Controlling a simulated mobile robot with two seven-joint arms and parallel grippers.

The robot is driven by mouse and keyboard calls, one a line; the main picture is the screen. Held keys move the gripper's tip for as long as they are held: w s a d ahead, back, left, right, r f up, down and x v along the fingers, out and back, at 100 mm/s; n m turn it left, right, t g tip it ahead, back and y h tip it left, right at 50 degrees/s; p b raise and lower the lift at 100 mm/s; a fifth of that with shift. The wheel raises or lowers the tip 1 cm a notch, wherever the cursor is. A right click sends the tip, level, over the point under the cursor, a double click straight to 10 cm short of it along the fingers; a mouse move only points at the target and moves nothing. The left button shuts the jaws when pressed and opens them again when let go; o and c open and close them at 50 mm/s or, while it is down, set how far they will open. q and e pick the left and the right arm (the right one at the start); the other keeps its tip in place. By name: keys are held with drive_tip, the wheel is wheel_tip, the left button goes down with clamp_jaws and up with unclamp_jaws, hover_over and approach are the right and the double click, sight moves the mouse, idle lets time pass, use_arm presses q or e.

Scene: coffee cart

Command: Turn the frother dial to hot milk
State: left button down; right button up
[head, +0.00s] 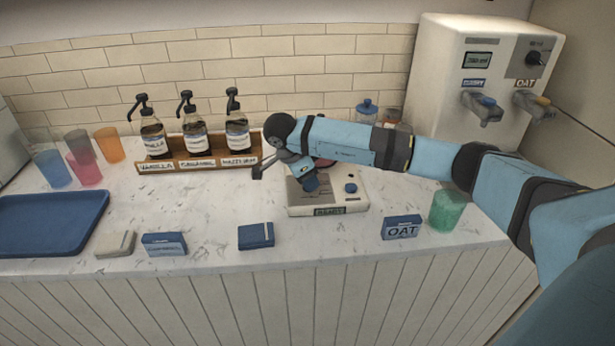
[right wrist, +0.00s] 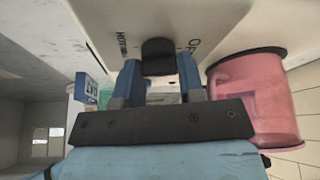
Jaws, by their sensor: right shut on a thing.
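The frother (head: 357,203) is a white flat box on the counter, with a blue round knob (head: 350,188) on its top right and a dark label on its front. My right gripper (head: 309,182) reaches down over its left part. In the right wrist view, its two blue fingers are shut on a black dial (right wrist: 158,55), one on each side. Lettering on the white panel beside the dial looks like "HOT MILK" on the left and "OFF" on the right. The dial's pointer cannot be made out. My left gripper is not in view.
A pink pitcher (right wrist: 245,97) stands close to the right of the gripper in the wrist view. A syrup rack (head: 180,168) is left of the frother. An OAT carton (head: 402,228) and a green cup (head: 447,210) are to its right. A blue tray (head: 50,223) lies far left.

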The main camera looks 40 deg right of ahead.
drive_tip(key=shift+m+g, duration=0.6)
drive_tip(key=shift+m, duration=1.1)
drive_tip(key=shift+p, duration=0.3)
drive_tip(key=o, duration=0.9)
drive_tip(key=shift+r+y, duration=0.1)
drive_tip(key=shift+y, duration=0.2)
drive_tip(key=p+v, duration=0.1)
drive_tip(key=v, duration=1.2)
drive_tip(key=shift+w+a+r, duration=0.15)
drive_tip(key=shift+w+r, duration=0.05)
drive_tip(key=shift+r, duration=0.1)
